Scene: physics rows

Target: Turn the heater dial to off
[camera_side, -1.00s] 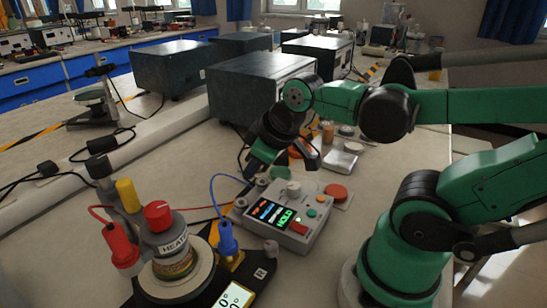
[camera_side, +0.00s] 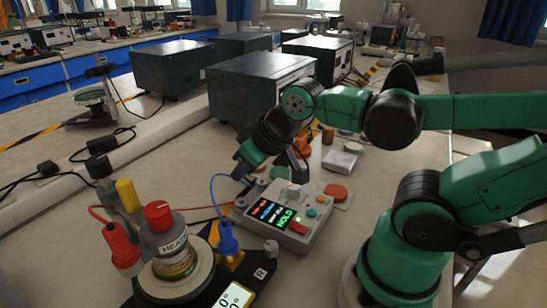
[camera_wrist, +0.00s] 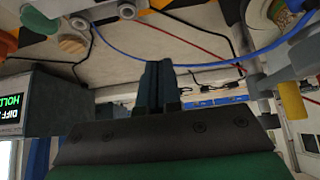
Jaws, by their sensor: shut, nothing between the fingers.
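The heater dial (camera_side: 158,215) is a red knob with a pale mark, on top of the grey heater unit (camera_side: 172,238) at the lower left of the side view. The unit stands upright on a round pale base. My gripper (camera_side: 243,172) is to the right of and beyond the dial, apart from it, above the table behind the control box. In the wrist view its dark fingers (camera_wrist: 157,82) are together, with nothing seen between them. The dial is not clearly identifiable in the wrist view.
The control box (camera_side: 315,226) with a lit HOLD screen stands near my gripper. A blue plug (camera_side: 227,238) with a looping blue cable, a red plug (camera_side: 120,247) and a yellow cap (camera_side: 128,195) surround the heater. Dark boxes (camera_side: 262,85) stand behind.

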